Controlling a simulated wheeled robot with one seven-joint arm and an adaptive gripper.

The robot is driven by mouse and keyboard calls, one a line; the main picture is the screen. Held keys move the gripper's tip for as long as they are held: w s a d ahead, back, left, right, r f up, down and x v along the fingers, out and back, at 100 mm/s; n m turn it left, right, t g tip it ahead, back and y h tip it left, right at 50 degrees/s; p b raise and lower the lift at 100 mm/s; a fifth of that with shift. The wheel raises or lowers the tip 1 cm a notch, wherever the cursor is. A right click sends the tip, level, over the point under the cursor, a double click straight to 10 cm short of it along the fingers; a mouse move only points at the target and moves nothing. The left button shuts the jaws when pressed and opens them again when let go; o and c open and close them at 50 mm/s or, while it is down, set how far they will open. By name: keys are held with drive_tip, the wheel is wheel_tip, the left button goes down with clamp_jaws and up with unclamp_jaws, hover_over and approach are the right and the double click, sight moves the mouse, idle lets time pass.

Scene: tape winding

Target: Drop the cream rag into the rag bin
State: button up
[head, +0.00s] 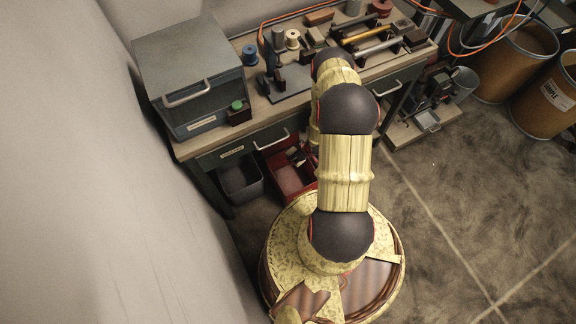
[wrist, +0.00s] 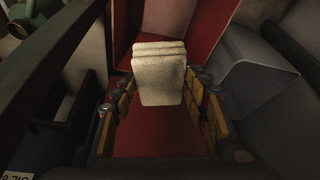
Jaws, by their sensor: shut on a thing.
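The cream rag (wrist: 158,72) is a folded, layered pad in the middle of the wrist view. My gripper (wrist: 160,102) is shut on it, one finger at each side. A red bin (wrist: 152,143) shows around and below the rag, its red walls rising beyond it. I cannot tell how far the rag is above the bin's floor. In the head view a red bin (head: 291,180) stands under the workbench, and my arm hides my gripper and the rag there.
A grey bin (head: 241,184) stands left of the red one under the workbench (head: 186,151). A grey cabinet (head: 195,65) and several tools crowd the benchtop. Fibre drums (head: 513,62) stand at upper right. The floor (head: 480,200) at right is clear.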

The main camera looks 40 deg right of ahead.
wheel_tip(320, 180, down, 6)
drive_tip(key=b, duration=0.3)
drive_tip(key=shift+r+b, duration=0.1)
drive_tip(key=shift+b, duration=0.25)
drive_tip(key=o, duration=1.2)
drive_tip(key=shift+s, duration=0.1)
drive_tip(key=shift+v, duration=6)
